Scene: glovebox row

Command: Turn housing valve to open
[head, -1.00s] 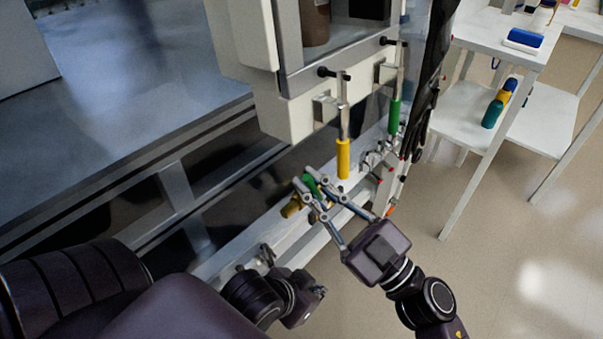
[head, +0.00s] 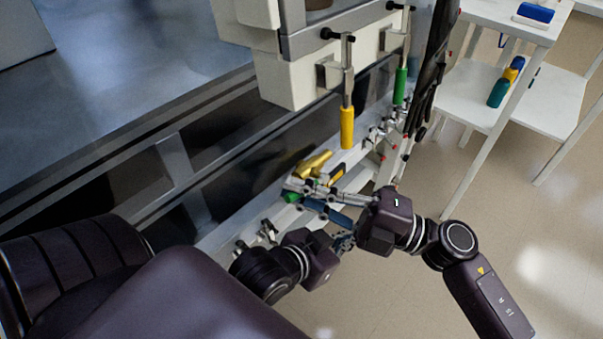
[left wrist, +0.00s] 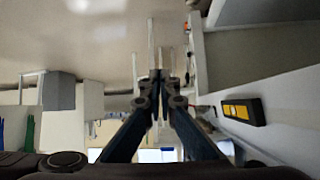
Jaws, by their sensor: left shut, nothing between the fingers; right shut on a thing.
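Two lever handles hang below the white housing (head: 288,85) in the head view: a yellow-gripped one (head: 347,128) and a green-gripped one (head: 400,87). Both hang down; which is the housing valve I cannot tell. My right gripper (head: 292,193), its arm coming from the right, is shut on a small green piece (head: 290,198) below the yellow lever, apart from it. My left gripper (head: 345,242) is shut and empty, low and nearer the floor; its closed fingers also show in the left wrist view (left wrist: 158,78). The green piece is partly hidden by fingers.
A yellow object (head: 313,163) and a yellow-black block (head: 337,175) are near the pale ledge (head: 235,230) by my right gripper. The block also shows in the left wrist view (left wrist: 243,111). White tables (head: 480,90) stand right, with open floor in front.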

